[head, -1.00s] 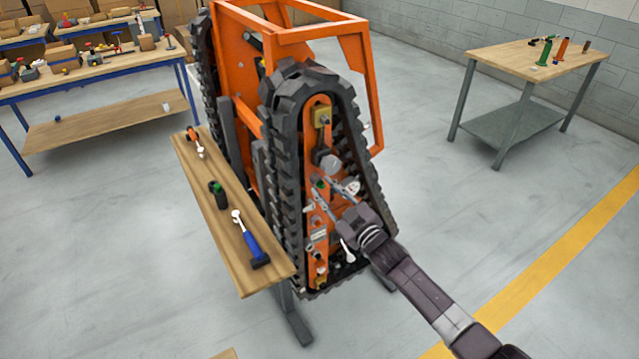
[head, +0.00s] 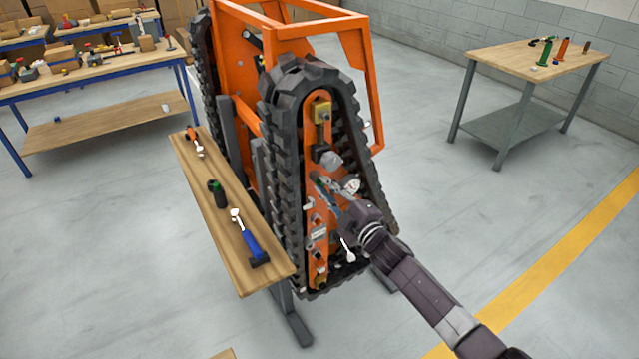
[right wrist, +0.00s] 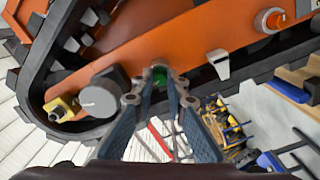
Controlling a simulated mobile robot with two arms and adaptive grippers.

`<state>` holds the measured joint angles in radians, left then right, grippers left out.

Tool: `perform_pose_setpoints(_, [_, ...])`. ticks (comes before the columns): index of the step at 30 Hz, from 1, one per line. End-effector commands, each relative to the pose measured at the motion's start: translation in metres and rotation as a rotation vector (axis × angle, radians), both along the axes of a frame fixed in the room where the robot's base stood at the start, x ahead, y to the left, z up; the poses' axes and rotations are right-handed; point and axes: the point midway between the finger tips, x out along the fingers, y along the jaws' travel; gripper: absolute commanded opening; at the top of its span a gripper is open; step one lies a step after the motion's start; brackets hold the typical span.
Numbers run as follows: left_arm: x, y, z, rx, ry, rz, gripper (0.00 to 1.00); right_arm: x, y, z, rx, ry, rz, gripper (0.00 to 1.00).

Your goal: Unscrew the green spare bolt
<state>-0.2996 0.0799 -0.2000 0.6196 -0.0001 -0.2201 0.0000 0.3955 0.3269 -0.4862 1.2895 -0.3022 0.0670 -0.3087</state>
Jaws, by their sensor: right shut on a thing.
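The green spare bolt (right wrist: 158,82) sits on the orange side plate (right wrist: 150,45) of the tracked carrier, between the tips of my right gripper (right wrist: 160,98). The gripper is shut on it, and the fingers cover part of it. In the head view my right gripper (head: 328,190) reaches in from the lower right to the middle of the orange plate (head: 318,215), inside the black track (head: 285,150). The bolt is hidden behind the fingers there. My left gripper is not in view.
A grey knob (right wrist: 100,98) and a T-shaped lever (right wrist: 218,63) flank the bolt closely. A wooden shelf (head: 230,225) with tools stands left of the carrier. A table (head: 500,58) is at the back right, with clear floor between.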

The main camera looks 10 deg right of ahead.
Motion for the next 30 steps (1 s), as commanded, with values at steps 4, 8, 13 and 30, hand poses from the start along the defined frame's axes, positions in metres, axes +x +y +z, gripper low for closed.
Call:
perform_pose_setpoints(4, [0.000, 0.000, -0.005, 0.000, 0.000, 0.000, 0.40, -0.002, -0.001, -0.001, -0.101, -0.042, 0.000, 0.00])
perform_pose_setpoints(8, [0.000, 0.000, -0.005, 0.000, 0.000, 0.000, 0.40, -0.003, -0.001, 0.000, -0.137, -0.056, 0.000, 0.00])
perform_pose_setpoints(13, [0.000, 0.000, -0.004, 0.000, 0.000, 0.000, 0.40, -0.003, -0.001, 0.000, -0.134, -0.055, 0.000, 0.00])
perform_pose_setpoints(30, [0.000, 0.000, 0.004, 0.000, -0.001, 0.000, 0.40, -0.019, -0.008, 0.000, -0.133, -0.053, 0.000, 0.00])
